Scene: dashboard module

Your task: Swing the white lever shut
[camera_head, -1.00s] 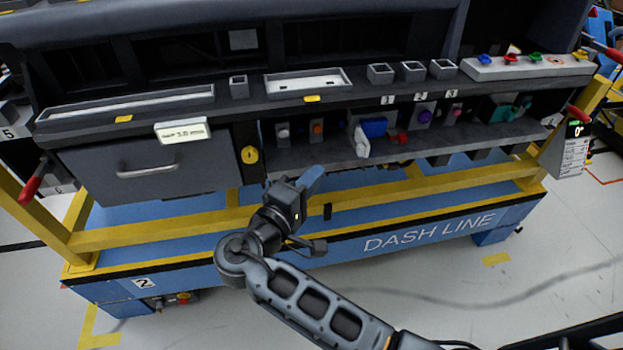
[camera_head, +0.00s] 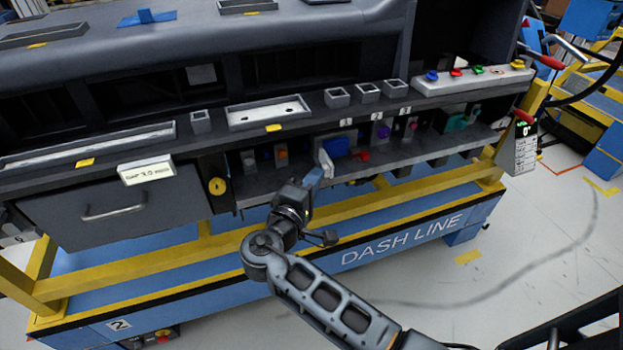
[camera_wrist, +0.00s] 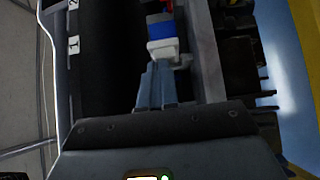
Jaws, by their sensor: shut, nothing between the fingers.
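The white lever (camera_head: 327,163) stands upright at the left front of a blue connector block (camera_head: 336,146) on the lower shelf, below the label 1. In the wrist view the white lever (camera_wrist: 162,50) lies just beyond my fingertips, in front of the blue block (camera_wrist: 161,31). My gripper (camera_head: 314,178) is shut and empty, its blue-grey fingers pointing at the lever. In the wrist view my gripper (camera_wrist: 155,75) has its tips very near the lever's lower end; I cannot tell whether they touch.
A red part (camera_head: 357,155) sits right of the blue block. Orange (camera_head: 281,153) and purple (camera_head: 382,131) connectors stand along the same shelf (camera_head: 400,160). A grey drawer (camera_head: 115,209) is at left. The yellow frame rail (camera_head: 390,196) runs below the shelf.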

